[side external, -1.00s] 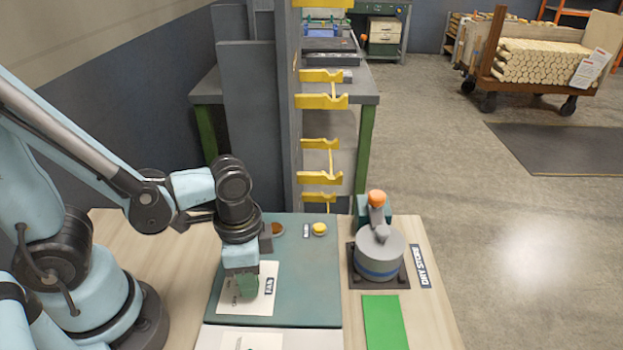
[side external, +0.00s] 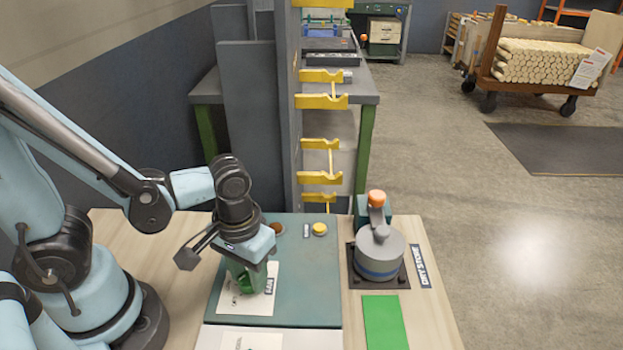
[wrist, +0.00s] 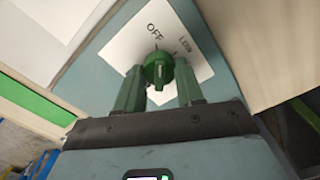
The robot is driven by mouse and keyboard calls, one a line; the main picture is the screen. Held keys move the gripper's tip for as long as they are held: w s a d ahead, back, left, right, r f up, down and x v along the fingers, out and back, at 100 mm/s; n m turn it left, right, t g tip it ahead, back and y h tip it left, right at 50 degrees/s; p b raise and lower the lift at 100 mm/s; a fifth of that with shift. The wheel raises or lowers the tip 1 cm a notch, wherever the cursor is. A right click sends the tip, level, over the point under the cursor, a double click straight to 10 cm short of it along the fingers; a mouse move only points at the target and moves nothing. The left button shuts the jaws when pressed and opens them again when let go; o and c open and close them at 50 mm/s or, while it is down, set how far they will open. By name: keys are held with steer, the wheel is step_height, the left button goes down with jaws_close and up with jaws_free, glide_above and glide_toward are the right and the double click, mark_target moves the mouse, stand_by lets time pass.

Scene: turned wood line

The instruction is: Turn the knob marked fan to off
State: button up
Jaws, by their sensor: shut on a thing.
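The green fan knob (wrist: 158,69) sits on a white dial card (side external: 262,301) marked FAN, on the teal panel. In the wrist view the word OFF stands above the knob and LOW to its upper right. My gripper (side external: 246,280) reaches down over the card, its green fingers on either side of the knob, shut on it. In the wrist view the gripper (wrist: 158,80) has one finger left and one right of the knob. The side view mostly hides the knob behind the fingers. I cannot tell exactly which mark the knob points at.
A second white card (side external: 252,341) lies nearer the front. A yellow button (side external: 319,229) is at the panel's back. A grey round unit with an orange-topped handle (side external: 379,252) stands to the right, by the DRY STORE label. A green pad (side external: 384,322) lies in front of it.

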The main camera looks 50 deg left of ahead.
steer(key=shift+n, duration=1)
steer(key=o, duration=1)
steer(key=shift+o, duration=0.2)
steer(key=shift+r, duration=0.1)
step_height(320, 180, up, 12)
stand_by(0.4)
